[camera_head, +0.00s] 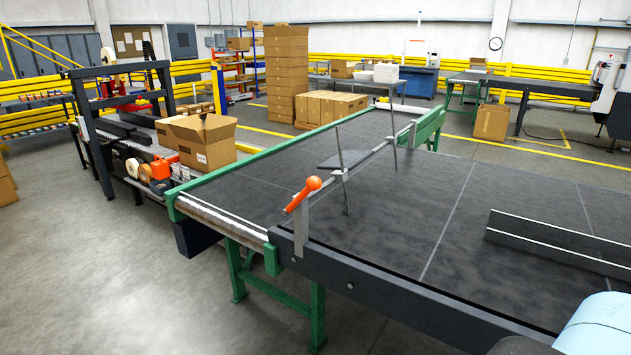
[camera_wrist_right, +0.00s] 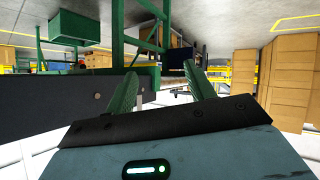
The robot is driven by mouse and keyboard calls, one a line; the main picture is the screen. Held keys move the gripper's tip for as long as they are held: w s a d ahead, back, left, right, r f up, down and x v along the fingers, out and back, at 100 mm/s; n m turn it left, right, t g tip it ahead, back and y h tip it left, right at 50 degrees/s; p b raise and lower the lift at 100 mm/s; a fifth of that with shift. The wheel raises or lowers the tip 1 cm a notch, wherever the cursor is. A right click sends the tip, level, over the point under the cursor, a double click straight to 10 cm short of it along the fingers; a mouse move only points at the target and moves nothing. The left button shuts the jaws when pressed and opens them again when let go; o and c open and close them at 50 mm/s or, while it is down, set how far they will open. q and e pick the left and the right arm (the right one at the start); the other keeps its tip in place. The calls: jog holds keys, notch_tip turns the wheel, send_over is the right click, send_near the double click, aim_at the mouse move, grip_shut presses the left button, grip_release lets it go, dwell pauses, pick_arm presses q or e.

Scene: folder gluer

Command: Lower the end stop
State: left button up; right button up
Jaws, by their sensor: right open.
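The end stop is a thin grey cross bar (camera_head: 366,160) over the dark belt table (camera_head: 430,205), with two slim upright rods (camera_head: 341,160) clamped on it. A dark flat plate (camera_head: 342,160) shows by the bar; I cannot tell whether it is fixed to it. An orange-handled lever (camera_head: 304,194) stands on a grey bracket at the table's near side, tilted up to the right. In the right wrist view, my right gripper (camera_wrist_right: 160,85) has its two green fingers spread, with nothing seen between them. My left gripper is out of view.
A dark side rail (camera_head: 400,295) runs along the table's near edge, on green legs (camera_head: 318,315). A long dark guide (camera_head: 560,240) lies on the belt at right. An open carton (camera_head: 205,140) and a tape machine stand at left. The grey floor at lower left is clear.

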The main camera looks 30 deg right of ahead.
jog(key=w+d+r+m+t+h, duration=0.1)
jog(key=w+d+r+m+h, duration=0.15)
jog(key=w+r, duration=0.6)
jog(key=m+h, duration=0.8)
jog(key=h, duration=0.1)
send_near(313, 183)
jog(key=shift+g, duration=0.4)
jog(key=x, duration=0.5)
jog(key=shift+w, duration=0.2)
jog(key=shift+x, duration=3.85)
jog(key=shift+w+a+f, duration=0.1)
grip_shut()
